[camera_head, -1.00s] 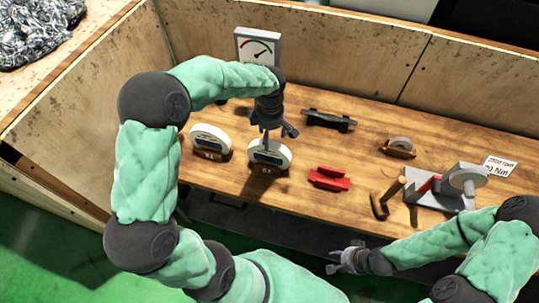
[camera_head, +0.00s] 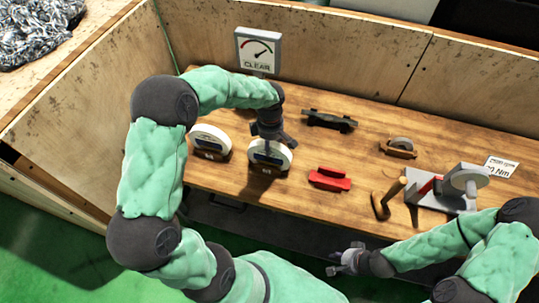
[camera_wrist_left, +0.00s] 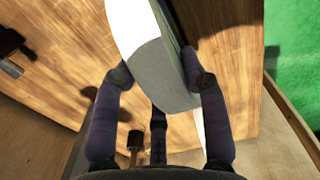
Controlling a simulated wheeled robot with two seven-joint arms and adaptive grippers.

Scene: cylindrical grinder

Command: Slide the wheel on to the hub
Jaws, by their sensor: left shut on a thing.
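Two pale grinding wheels stand upright in small wooden stands on the bench. My left gripper (camera_head: 270,134) comes down from above and is shut on the rim of the right-hand wheel (camera_head: 270,155). This wheel (camera_wrist_left: 165,75) fills the space between the fingers in the left wrist view. It still appears at its labelled stand. The other wheel (camera_head: 210,138) stands to its left. My right gripper (camera_head: 348,261) looks open and empty, off the bench's front edge.
A dial sign (camera_head: 257,52) reads CLEAR. Wooden walls enclose the back and left.

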